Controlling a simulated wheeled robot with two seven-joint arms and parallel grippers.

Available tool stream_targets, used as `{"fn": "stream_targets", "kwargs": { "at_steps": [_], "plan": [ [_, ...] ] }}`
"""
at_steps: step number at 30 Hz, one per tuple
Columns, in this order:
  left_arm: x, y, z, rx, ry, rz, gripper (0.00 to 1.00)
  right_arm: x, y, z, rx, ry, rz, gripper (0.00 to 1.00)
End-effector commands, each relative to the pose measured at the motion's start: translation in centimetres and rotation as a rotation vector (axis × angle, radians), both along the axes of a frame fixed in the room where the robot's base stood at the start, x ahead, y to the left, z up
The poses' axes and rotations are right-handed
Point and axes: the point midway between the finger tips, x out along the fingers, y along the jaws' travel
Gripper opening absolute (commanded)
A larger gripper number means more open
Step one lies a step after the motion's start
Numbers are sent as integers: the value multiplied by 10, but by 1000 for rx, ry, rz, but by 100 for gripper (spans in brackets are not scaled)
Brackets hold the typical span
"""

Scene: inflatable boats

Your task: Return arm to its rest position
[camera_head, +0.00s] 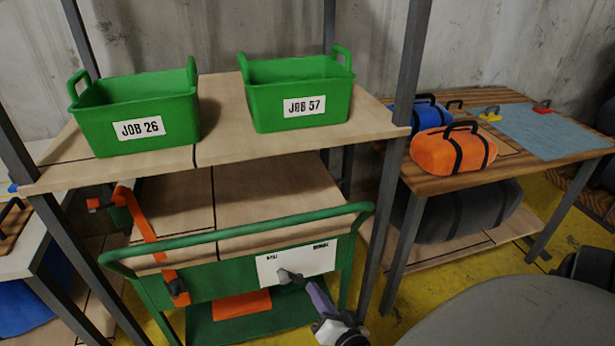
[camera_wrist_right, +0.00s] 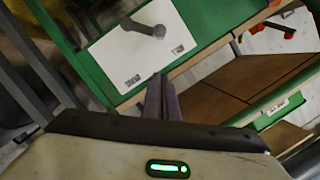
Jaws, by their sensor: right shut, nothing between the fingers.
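My right gripper (camera_head: 313,290) is in front of the green cart at the lower middle of the head view. Its purple-grey fingers are together and empty; they also show in the right wrist view (camera_wrist_right: 161,88). A grey lever (camera_head: 289,276) sits on a white panel (camera_head: 318,262) on the cart's front. In the right wrist view the lever (camera_wrist_right: 150,29) lies beyond the fingertips, with a gap between in the picture. In the head view the fingertips appear beside the lever's right end; I cannot tell their depth apart. My left gripper is not in view.
The green cart (camera_head: 230,236) stands under a shelf (camera_head: 225,100) holding two green bins, JOB 26 (camera_head: 140,110) and JOB 57 (camera_head: 296,92). Dark shelf posts (camera_head: 398,160) flank it. An orange bag (camera_head: 450,152) rests on a wooden table (camera_head: 520,160) at right.

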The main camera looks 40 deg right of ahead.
Motion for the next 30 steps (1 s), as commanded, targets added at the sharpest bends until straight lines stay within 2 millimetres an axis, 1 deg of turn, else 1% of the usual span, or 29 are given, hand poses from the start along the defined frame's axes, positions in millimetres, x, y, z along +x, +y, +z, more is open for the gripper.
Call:
{"fn": "stream_targets", "kwargs": {
  "at_steps": [7, 8, 10, 11, 14, 15, 17, 18, 21, 24, 25, 27, 30],
  "plan": [
    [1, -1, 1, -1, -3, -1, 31, 0, 0, 0, -1, 1, 1, 0],
    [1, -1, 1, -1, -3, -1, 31, 0, 1, 0, -3, 4, 5, 0],
    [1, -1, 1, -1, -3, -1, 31, -1, 11, -2, -26, 34, 43, 0],
    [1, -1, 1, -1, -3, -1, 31, -3, 19, -4, -45, 61, 75, 0],
    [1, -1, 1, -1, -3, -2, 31, -16, 63, -14, -154, 198, 245, 0],
    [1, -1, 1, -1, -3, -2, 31, -27, 84, -20, -213, 265, 331, 0],
    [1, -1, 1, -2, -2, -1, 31, -45, 115, -27, -299, 356, 456, 0],
    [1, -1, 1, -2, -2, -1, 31, -59, 133, -31, -353, 412, 534, 0],
    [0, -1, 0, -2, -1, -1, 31, -93, 167, -36, -471, 521, 699, 0],
    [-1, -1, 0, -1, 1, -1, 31, -117, 186, -39, -548, 587, 804, 0],
    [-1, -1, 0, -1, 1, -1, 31, -123, 190, -39, -562, 600, 823, 0],
    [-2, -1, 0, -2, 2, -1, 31, -128, 194, -39, -581, 616, 850, 0],
    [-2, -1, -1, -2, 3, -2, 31, -130, 195, -40, -586, 621, 856, 0]
  ]
}}
